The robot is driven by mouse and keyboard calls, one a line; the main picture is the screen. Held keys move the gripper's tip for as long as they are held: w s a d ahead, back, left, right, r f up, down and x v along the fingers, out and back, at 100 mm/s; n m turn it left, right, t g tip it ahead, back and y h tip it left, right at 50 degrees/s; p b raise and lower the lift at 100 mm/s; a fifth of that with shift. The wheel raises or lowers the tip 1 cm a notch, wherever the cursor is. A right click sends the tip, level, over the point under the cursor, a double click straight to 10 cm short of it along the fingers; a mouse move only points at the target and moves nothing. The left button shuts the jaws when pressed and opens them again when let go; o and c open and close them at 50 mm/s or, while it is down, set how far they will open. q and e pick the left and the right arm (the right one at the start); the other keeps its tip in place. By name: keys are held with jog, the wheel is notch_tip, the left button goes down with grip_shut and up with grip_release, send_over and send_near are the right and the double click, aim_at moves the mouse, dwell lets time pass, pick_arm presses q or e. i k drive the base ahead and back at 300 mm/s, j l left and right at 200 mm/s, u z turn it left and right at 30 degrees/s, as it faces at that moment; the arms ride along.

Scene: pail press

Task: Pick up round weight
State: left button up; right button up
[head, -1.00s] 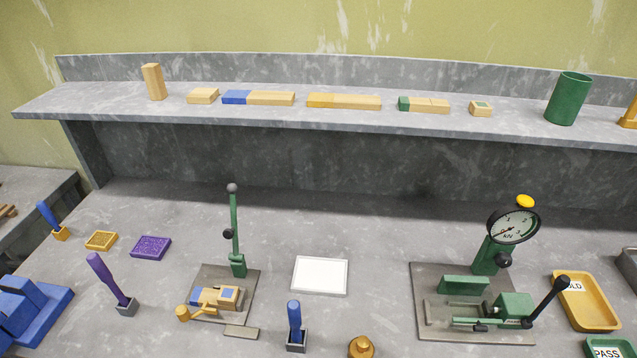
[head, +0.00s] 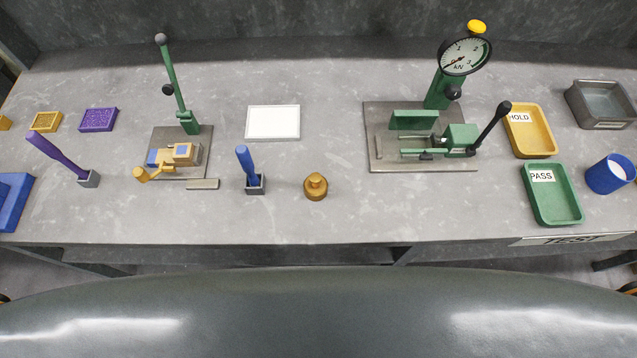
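The round weight (head: 316,187) is a small brass-coloured disc with a knob on top. It stands upright on the grey bench (head: 330,220), near the front edge and close to the middle of the head view. Nothing touches it. Neither of my grippers shows in the head view, so their state is hidden.
Left of the weight stands a blue-handled tool in a small holder (head: 254,185). A white pad (head: 273,122) lies behind it. A lever press (head: 180,150) is at left, a gauge press (head: 425,140) at right. Yellow (head: 549,140) and green (head: 575,208) trays lie further right.

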aim_at(316, 186)
jog(key=k+l+u, duration=0.25)
jog(key=k, duration=0.15)
jog(key=k+l+u, duration=0.3)
jog(key=k+j, duration=0.1)
